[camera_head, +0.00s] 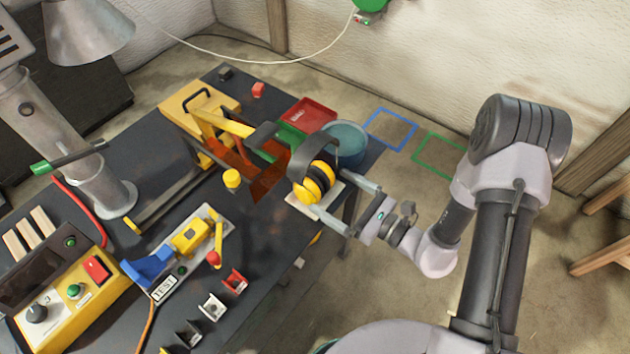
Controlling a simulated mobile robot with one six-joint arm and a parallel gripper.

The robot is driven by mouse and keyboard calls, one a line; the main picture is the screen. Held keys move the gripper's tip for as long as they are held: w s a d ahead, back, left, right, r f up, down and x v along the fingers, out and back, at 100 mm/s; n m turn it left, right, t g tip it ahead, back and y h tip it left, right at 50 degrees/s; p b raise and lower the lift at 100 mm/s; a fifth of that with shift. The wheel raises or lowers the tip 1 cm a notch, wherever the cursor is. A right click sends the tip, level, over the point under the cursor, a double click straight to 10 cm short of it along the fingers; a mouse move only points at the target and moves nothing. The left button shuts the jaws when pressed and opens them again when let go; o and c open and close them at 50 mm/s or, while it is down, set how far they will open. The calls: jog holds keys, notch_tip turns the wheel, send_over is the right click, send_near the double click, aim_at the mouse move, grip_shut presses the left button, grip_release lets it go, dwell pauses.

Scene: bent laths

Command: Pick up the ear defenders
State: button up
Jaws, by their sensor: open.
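The ear defenders (313,181) have yellow cups and a dark headband. They rest upright on a pale flat base (302,208) near the right edge of the dark table. My gripper (346,204) reaches in from the right, beside the cups. Its two fingers are spread apart, one on the far side and one on the near side of the cups' right end. The gripper is open and holds nothing. I cannot tell whether a finger touches the cups.
A teal round container (346,143) stands just behind the ear defenders. A red tray (307,113) and a yellow-handled tool frame (215,120) are further back. Open floor lies right of the table (255,250).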

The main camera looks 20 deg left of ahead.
aim_at(314, 181)
jog(key=x, duration=0.2)
jog(key=b+x, duration=0.1)
jog(key=x, duration=0.3)
jog(key=shift+w+a+f+b, duration=0.2)
jog(key=shift+a+f+b, duration=0.1)
jog(key=shift+b, duration=0.1)
jog(key=c, duration=1.5)
